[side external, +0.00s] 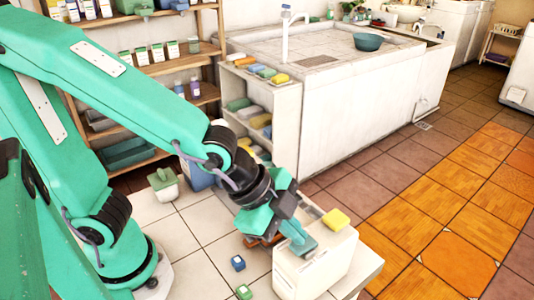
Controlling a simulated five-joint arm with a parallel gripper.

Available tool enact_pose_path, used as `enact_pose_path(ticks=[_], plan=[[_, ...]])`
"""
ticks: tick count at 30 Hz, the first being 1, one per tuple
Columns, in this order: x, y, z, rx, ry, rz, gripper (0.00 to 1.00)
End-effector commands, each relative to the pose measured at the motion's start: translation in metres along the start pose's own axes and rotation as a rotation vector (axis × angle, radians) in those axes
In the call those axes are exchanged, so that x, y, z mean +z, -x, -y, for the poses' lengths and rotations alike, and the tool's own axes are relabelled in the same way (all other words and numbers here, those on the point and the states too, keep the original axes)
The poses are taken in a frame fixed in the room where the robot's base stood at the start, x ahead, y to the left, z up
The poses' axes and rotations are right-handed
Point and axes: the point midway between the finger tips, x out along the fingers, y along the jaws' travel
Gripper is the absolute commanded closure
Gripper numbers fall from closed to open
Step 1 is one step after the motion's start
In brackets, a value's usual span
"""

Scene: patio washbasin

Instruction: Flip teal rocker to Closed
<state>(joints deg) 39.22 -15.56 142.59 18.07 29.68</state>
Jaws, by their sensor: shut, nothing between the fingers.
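A white box-shaped unit (325,272) stands on a pale block at the lower middle of the side view. A blue-teal piece, apparently the teal rocker (304,247), shows on its top at the near left. My gripper (292,229) points down at this piece, with its fingers shut and empty. The fingertips are at or just above the rocker; I cannot tell whether they touch. My gripper partly covers the rocker, and its tilt and any Closed marking cannot be read.
A yellow sponge (336,219) lies beside my gripper, at the unit's far edge. A white shelf (289,115) with sponges and the washbasin (345,120) stand behind. The tiled floor at right is clear.

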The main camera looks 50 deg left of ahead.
Motion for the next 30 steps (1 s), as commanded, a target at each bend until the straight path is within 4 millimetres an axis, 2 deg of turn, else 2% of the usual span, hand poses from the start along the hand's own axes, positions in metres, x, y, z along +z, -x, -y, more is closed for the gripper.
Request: enact_pose_path(ticks=[30], plan=[[0.0042,-0.0057,-0.0037,0.002,0.000,0.000,1.00]])
